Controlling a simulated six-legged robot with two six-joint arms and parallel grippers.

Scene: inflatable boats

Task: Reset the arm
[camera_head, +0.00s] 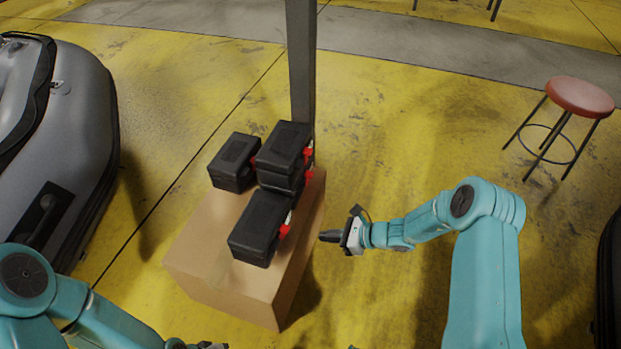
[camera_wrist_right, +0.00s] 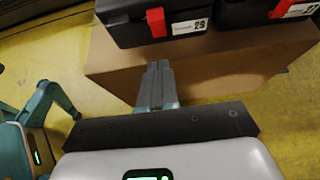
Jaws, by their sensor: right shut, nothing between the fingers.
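My right gripper (camera_head: 330,237) is at the right side of a cardboard box, apart from the black cases on top of it. In the right wrist view its fingers (camera_wrist_right: 156,75) are together and hold nothing, pointing at the box's side. My left arm comes in at the lower left of the head view. Its gripper (camera_head: 212,346) is only just in view at the bottom edge, and its fingers are cut off.
The cardboard box (camera_head: 215,285) carries several black cases (camera_head: 262,228) with red latches. A dark post (camera_head: 302,70) stands behind it. A grey inflatable boat (camera_head: 85,110) is at left, a red-topped stool (camera_head: 580,96) at right. Yellow floor between box and stool is clear.

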